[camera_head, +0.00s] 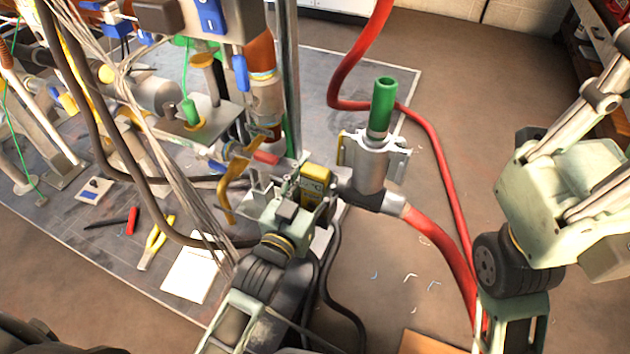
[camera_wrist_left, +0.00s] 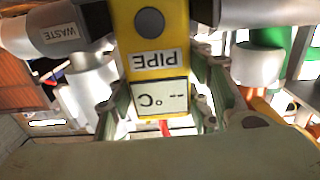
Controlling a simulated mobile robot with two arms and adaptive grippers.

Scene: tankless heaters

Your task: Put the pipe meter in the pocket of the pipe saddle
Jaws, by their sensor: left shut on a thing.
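The pipe meter (camera_head: 316,174) is a yellow block near the middle of the head view. In the left wrist view the pipe meter (camera_wrist_left: 160,60) shows a round dark button, a PIPE label and a grey °C display. My left gripper (camera_head: 303,194) is shut on it, with a finger on each side; the fingers also show in the left wrist view (camera_wrist_left: 160,108). The meter is beside light-grey metal parts. I cannot tell clearly which part is the pipe saddle or see its pocket. My right gripper is outside the views.
A silver cylinder (camera_head: 371,166) with a green pipe (camera_head: 384,97) stands right of the meter. A red hose (camera_head: 440,240) runs on the right. Pipes and cables crowd the left. A red-handled tool (camera_head: 131,221) and yellow pliers (camera_head: 155,242) lie on the grey mat (camera_head: 70,228).

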